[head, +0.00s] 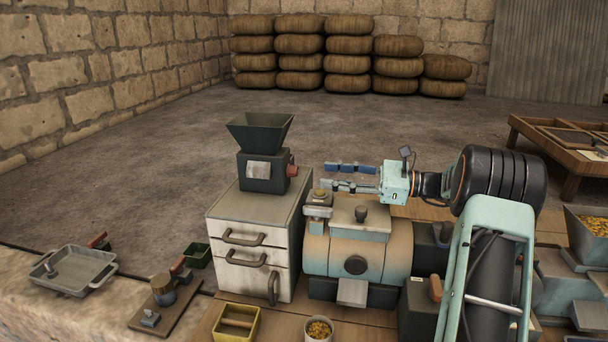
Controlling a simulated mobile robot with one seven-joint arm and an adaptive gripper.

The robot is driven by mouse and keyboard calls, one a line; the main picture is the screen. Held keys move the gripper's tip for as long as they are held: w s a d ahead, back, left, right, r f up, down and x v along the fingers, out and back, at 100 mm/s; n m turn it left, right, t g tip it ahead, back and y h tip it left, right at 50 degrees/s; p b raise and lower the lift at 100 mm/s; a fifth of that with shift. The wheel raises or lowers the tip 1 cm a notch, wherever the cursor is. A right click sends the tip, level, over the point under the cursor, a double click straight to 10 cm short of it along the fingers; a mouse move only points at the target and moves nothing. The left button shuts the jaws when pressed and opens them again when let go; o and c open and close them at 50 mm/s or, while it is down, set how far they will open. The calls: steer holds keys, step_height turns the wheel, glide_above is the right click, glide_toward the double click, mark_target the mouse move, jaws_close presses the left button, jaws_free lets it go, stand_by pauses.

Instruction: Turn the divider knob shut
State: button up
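My gripper (328,176) reaches in from the right at mid-picture. Its two blue-tipped fingers point left and stand apart, with nothing visible between them. A dark hopper machine (262,178) stands on the grey drawer cabinet (252,212), left of my fingers. It has a reddish-brown knob (292,170) on its right side, a short way left of the fingertips. A small block with a round tan-topped knob (320,193) is just below the fingertips. I cannot tell which of these is the divider knob, or whether it is open or shut.
A tan and blue drum machine (357,247) with a dark top knob sits below my gripper. A yellow divided box (236,323) and a cup of grain (318,330) stand in front. A grey tray (75,270) lies at left. Stacked sacks (347,64) are far back.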

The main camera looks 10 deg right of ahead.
mark_target(293, 171)
steer(key=x, duration=0.8)
steer(key=shift+c, duration=0.3)
jaws_close()
